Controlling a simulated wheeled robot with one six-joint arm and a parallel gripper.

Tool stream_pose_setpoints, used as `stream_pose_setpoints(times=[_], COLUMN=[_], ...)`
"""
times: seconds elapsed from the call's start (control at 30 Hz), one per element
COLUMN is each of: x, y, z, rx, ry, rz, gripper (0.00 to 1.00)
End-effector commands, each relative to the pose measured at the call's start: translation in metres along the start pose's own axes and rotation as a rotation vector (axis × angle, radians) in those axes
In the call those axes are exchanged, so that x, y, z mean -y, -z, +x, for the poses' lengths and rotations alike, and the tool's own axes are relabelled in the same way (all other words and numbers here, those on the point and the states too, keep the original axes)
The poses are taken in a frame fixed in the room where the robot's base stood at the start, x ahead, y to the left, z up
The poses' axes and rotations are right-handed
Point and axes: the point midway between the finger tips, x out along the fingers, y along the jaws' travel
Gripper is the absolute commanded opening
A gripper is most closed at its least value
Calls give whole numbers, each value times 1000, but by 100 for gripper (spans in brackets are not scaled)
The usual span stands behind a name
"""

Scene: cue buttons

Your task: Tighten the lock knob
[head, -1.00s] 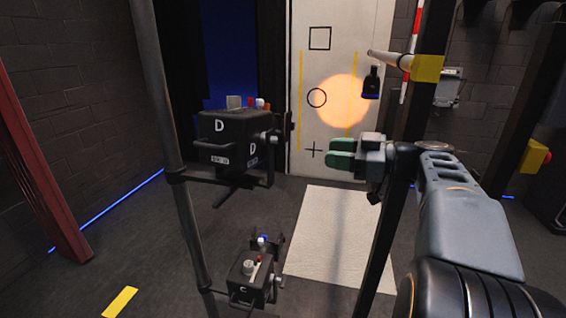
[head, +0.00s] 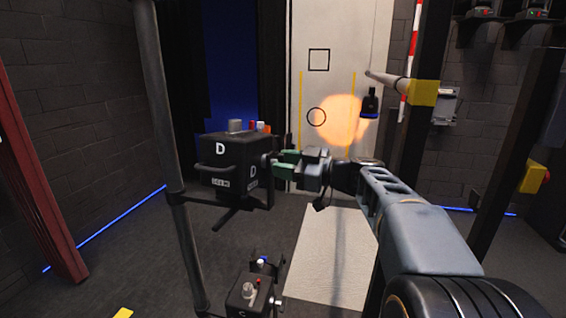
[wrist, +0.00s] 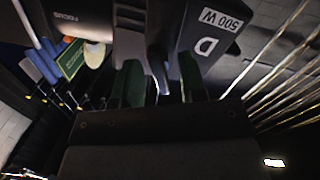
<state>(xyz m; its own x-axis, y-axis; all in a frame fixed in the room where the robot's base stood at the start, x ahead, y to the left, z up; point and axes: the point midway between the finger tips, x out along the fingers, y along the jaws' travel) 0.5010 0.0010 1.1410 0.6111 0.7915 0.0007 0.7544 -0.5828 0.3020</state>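The black lamp housing marked D (head: 238,160) hangs on the upright pole at centre left. A dark lock knob (head: 267,160) sticks out from its right side. My gripper (head: 279,163) is at that side, its green fingers pointing left at the knob, with its tip partly hidden by the fingers. In the wrist view the two green fingers stand apart. A narrow grey-black part (wrist: 160,78), which looks like the knob or its stem, lies between them, with gaps visible. The D housing (wrist: 208,38) also shows there, with a "500 W" label. I cannot tell whether the fingers touch the knob.
A second, lower lamp (head: 250,292) is on the same stand at the bottom. A dark post (head: 415,110) with a pale horizontal bar (head: 388,80) rises behind my arm. A white mat (head: 325,255) lies on the floor, and a pale door panel (head: 335,60) is behind.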

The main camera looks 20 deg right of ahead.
Motion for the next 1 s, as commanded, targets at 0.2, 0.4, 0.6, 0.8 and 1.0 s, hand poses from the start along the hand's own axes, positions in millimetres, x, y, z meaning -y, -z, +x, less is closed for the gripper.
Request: stream_pose_setpoints(times=[0.2, 0.4, 0.6, 0.8, 1.0], x=[0, 0, 0, 0, 1], y=[0, 0, 0, 0, -1], z=[7, 7, 7, 7, 7], rx=[0, 1, 1, 1, 1], ry=[1, 0, 0, 1, 1], rz=[0, 0, 0, 0, 5], gripper=[38, 38, 22, 3, 0])
